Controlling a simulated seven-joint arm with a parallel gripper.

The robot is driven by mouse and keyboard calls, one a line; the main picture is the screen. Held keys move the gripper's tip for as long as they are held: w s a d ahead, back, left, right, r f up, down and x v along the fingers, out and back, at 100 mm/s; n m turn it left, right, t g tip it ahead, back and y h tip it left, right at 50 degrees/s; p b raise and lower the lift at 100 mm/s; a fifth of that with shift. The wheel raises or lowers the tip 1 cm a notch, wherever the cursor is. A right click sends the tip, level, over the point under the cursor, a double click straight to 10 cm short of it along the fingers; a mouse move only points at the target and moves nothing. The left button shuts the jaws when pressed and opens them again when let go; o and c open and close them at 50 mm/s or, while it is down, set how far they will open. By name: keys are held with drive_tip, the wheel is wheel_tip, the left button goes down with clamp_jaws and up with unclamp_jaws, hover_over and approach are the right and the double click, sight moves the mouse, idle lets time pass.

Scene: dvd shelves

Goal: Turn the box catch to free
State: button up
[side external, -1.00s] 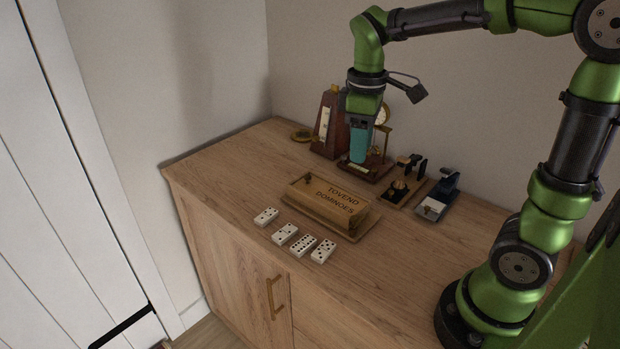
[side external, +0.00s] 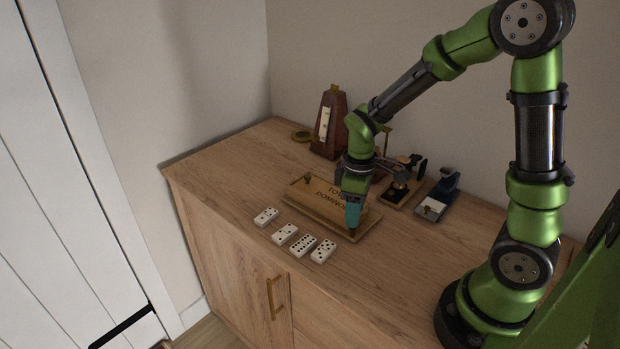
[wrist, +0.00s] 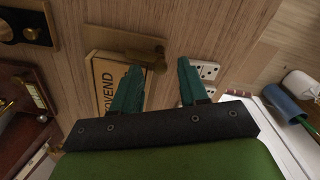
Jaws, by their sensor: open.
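The wooden domino box (side external: 318,200), with dark lettering on its lid, sits on a thin base on the cabinet top. It also shows in the wrist view (wrist: 108,82), partly hidden by a finger. A small brass piece that looks like the catch (wrist: 157,58) is at the box's end near a base corner. My gripper (side external: 353,232) points down over the box's front right end, hiding part of the lettering. In the wrist view my gripper (wrist: 159,65) is open, with the brass piece between its teal fingertips. I cannot tell whether they touch it.
Several white dominoes (side external: 285,233) lie in front of the box. A metronome (side external: 328,122) stands behind it. A wooden-based device (side external: 400,190) and a dark stapler-like device (side external: 438,195) stand at the back right. The cabinet top (side external: 400,270) is clear at the front right.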

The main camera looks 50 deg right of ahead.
drive_tip(key=shift+f, duration=0.35)
clamp_jaws()
